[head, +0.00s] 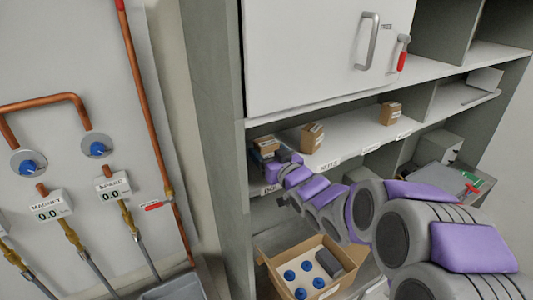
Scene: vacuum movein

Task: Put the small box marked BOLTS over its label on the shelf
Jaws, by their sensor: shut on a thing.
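My arm reaches in from the lower right, and my gripper (277,158) is at the left end of the shelf (352,137). It is shut on a small brown box (266,142), whose marking I cannot read. The gripper hides part of this box, and I cannot tell whether it touches the shelf. A label (271,190) sits on the shelf's front edge below the gripper, partly hidden and too small to read surely. A NUTS label (330,165) is to its right.
Two more small boxes stand on the shelf, one nearby (312,137) and one farther right (390,113). A white cabinet door (310,50) is above. An open carton (300,238) with blue-topped items is below. Pipes and gauges are at left.

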